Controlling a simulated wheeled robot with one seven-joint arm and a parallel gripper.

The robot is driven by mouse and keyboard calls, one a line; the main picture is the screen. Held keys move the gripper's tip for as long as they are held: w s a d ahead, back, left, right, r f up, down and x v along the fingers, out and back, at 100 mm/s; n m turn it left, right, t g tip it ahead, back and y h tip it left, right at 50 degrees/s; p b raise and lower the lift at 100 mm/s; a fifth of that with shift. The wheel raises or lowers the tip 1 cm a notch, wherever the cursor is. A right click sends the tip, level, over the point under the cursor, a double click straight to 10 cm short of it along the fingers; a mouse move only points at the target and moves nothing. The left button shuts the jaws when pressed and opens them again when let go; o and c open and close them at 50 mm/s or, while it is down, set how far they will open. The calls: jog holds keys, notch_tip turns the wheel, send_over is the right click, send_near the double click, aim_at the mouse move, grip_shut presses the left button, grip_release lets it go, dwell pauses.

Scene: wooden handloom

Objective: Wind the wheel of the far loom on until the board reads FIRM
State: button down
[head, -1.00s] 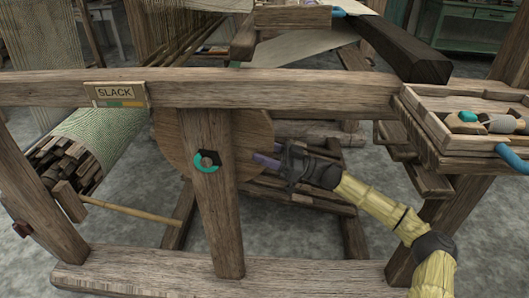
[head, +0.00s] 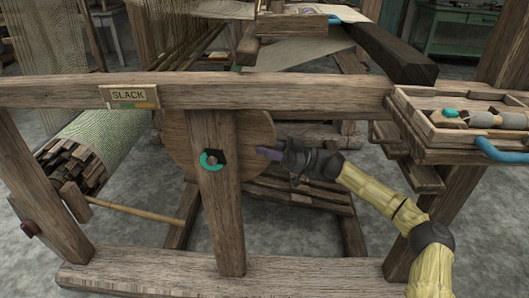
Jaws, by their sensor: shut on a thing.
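The wheel (head: 179,150) is a round wooden disc, partly hidden behind an upright post of the loom. A dark hub with a teal ring (head: 211,160) shows on the post in front of it. The board (head: 130,97) on the loom's top rail reads SLACK, above a coloured strip.
A wooden tray (head: 425,127) with tools stands at the right, with a blue handle in front. A roll of green cloth (head: 110,140) lies at the left above a thin rod (head: 135,212). The top rail (head: 290,91) crosses above my arm; floor rails lie below.

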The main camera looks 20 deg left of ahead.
jog(key=shift+d+r+t+h+p, duration=0.15)
jog(key=shift+r+t+h+p, duration=0.35)
jog(key=shift+r+h+p, duration=0.85)
jog(key=c, duration=1)
grip_release()
